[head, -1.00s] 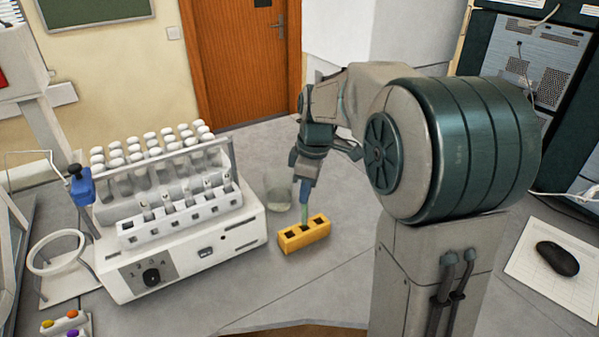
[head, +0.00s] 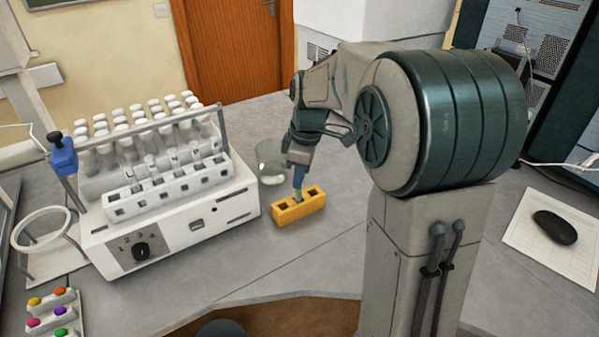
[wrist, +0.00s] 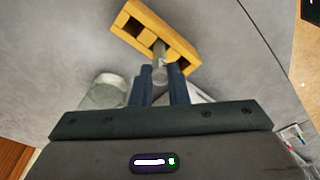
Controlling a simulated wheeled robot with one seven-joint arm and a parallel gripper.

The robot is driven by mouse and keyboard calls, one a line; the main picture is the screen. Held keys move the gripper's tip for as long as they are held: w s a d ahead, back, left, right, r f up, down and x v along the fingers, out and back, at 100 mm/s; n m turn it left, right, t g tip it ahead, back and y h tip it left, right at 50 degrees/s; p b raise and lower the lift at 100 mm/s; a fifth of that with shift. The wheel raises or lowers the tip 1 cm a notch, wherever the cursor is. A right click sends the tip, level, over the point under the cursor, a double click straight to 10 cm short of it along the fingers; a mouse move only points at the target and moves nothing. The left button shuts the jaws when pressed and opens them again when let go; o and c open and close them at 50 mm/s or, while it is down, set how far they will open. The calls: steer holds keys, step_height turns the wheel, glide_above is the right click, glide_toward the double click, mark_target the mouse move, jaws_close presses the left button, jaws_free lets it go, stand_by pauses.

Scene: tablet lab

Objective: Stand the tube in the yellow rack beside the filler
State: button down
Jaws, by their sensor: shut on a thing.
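The yellow rack (head: 300,212) is a small block with a row of square holes, standing on the bench to the right of the white filler (head: 170,225). My gripper (head: 298,170) is above the rack, pointing down, and shut on the greenish tube (head: 298,194). The tube is roughly upright, with its lower end at the middle hole and seemingly inside it. The wrist view shows the tube (wrist: 160,48) between my fingertips (wrist: 165,70) and the rack (wrist: 178,32) beyond. The tube's upper part is hidden by my fingers.
A glass beaker (head: 272,162) stands close behind the rack, left of my gripper. The filler carries several white-capped tubes (head: 145,130). A ring stand (head: 42,230) and coloured buttons (head: 55,312) are at left. Bare bench lies in front of the rack.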

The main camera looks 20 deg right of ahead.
steer(key=shift+f, duration=0.25)
steer(key=c, duration=1.3)
jaws_free()
steer(key=r, duration=0.4)
steer(key=d+r, duration=0.1)
steer(key=r, duration=0.8)
steer(key=shift+s+d+r, duration=0.25)
steer(key=shift+s+r, duration=0.15)
